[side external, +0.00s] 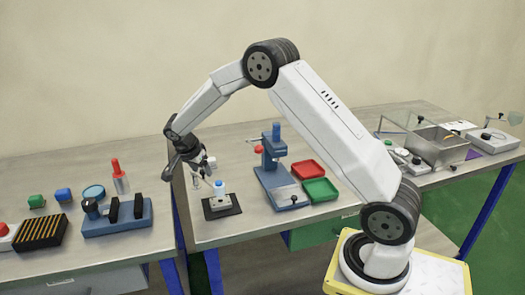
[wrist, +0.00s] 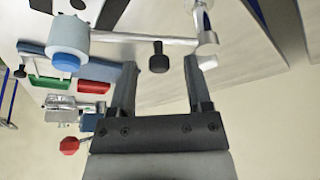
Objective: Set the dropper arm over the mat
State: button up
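A silver horizontal rod, seemingly the dropper arm (wrist: 115,38), carries a pale grey cylinder with a blue end at its left in the wrist view. Its right end meets a post. A black knob (wrist: 157,50) sits on the rod. My gripper (wrist: 161,66) is open, with its fingertips on either side of the knob and a visible gap; I cannot tell whether they touch.
A blue press (side external: 271,160), a red tray (side external: 305,169) and a green tray (side external: 320,190) stand right of the mat. A blue rack (side external: 117,225) is on the left table. Far right, another arm device (side external: 494,140) stands near a purple mat (side external: 473,155).

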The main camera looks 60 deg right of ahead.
jog(key=shift+r, duration=0.1)
jog(key=v, duration=0.7)
jog(key=shift+a+r, duration=0.2)
jog(key=shift+r, duration=0.05)
jog(key=shift+s+a, duration=0.1)
dwell(0.4)
jog(key=s+a+f+n+t+y, duration=0.1)
jog(key=s+a+f+n+y, duration=0.1)
jog(key=s+a+n, duration=0.3)
jog(key=s+a+f+n+t+y, duration=0.1)
jog(key=s+a+n, duration=0.4)
jog(key=s+n, duration=0.8)
jog(key=s+f+y, duration=0.1)
jog(key=s, duration=0.4)
jog(key=shift+s+a+f+t, duration=0.25)
jog(key=shift+s+a+t, duration=0.05)
jog(key=shift+a, duration=0.05)
